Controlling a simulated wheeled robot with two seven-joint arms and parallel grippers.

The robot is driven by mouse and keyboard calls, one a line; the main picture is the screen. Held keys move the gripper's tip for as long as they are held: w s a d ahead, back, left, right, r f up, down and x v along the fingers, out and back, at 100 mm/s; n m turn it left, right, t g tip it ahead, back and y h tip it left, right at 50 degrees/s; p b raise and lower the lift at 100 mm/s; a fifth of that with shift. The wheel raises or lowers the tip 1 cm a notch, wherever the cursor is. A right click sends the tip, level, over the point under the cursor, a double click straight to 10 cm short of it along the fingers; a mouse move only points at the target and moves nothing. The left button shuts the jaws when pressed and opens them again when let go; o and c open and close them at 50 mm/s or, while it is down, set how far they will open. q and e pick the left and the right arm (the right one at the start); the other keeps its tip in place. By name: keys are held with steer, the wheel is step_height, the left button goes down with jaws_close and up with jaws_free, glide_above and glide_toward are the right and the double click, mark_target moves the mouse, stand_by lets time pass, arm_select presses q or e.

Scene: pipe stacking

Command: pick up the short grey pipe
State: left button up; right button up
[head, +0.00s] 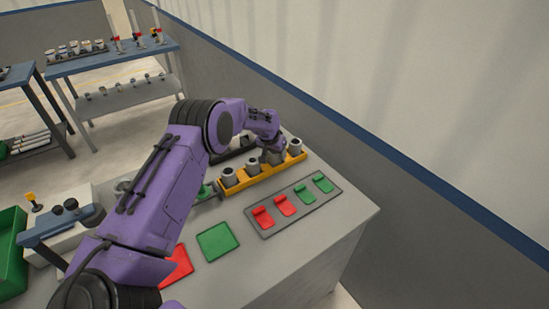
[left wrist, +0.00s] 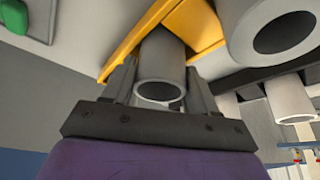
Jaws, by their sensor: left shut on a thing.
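A short grey pipe (left wrist: 162,62) sits between the two fingers of my left gripper (left wrist: 160,88) in the left wrist view, its open end facing the camera. The gripper is shut on it. The pipe's other end is at the yellow rack (left wrist: 120,55); I cannot tell whether it is still seated. In the head view my left gripper (head: 273,151) is over the yellow rack (head: 262,176), at a pipe between other grey pipes, and partly hides it. My right gripper is not in view.
Neighbouring grey pipes (head: 295,147) (head: 253,165) stand close on both sides in the rack. A grey panel (head: 292,217) with red and green pieces lies in front. A green square (head: 217,241) and a red square (head: 178,266) lie on the table. A wall is behind.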

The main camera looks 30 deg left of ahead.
arm_select(q)
steer(key=shift+r, duration=0.3)
step_height(320, 180, up, 2)
steer(key=shift+w+r+b, duration=0.1)
steer(key=shift+b, duration=0.95)
steer(key=s+r+b, duration=0.3)
steer(key=s+r, duration=0.7)
steer(key=s, duration=0.4)
steer(key=shift+d+r, duration=0.15)
steer(key=shift+d, duration=0.3)
